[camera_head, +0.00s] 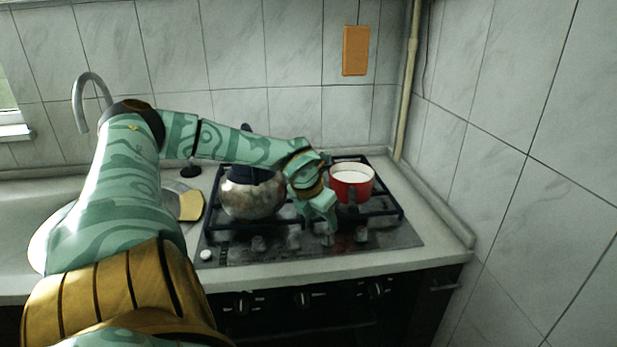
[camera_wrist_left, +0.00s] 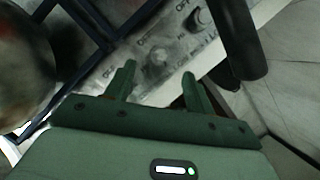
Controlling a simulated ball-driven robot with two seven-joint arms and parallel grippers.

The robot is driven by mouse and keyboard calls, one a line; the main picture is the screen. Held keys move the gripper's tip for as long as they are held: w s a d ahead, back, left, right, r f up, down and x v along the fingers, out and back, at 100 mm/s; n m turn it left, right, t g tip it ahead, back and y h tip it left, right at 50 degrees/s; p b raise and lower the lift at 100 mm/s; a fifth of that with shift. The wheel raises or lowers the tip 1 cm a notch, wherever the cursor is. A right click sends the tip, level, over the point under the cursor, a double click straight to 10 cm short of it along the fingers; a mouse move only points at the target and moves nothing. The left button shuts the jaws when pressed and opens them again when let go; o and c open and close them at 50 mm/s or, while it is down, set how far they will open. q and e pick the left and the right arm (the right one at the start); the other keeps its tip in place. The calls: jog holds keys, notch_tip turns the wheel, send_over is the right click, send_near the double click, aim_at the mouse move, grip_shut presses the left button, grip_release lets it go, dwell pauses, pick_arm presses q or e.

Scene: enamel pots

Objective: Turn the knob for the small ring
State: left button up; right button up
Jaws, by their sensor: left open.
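The gas hob (camera_head: 290,252) has a front strip with several knobs. One knob (camera_head: 327,239) is just below my left gripper (camera_head: 326,222) in the head view; another knob (camera_head: 361,235) is to its right, and a third knob (camera_head: 258,243) is to the left. In the left wrist view, the left gripper (camera_wrist_left: 158,80) is open and empty, its fingers pointing at the strip. A blurred round knob (camera_wrist_left: 160,57) lies ahead between the fingertips; I cannot tell if they touch it. Another knob (camera_wrist_left: 199,20) is farther right. I cannot tell which knob serves the small ring.
A metal kettle (camera_head: 252,196) stands on the left of the hob, close to my left arm. A red pot (camera_head: 352,177) with white contents stands at the right, its dark handle (camera_wrist_left: 235,38) close beside the gripper. A tiled wall (camera_head: 530,150) bounds the right side.

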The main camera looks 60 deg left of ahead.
pick_arm(q)
jog(key=p+v, duration=0.2)
jog(key=v, duration=0.7)
pick_arm(e)
jog(key=r, duration=0.1)
jog(key=w+r, duration=0.1)
jog(key=r, duration=0.1)
jog(key=shift+r, duration=0.15)
pick_arm(q)
jog(key=shift+s+r, duration=0.1)
jog(key=shift+r, duration=0.1)
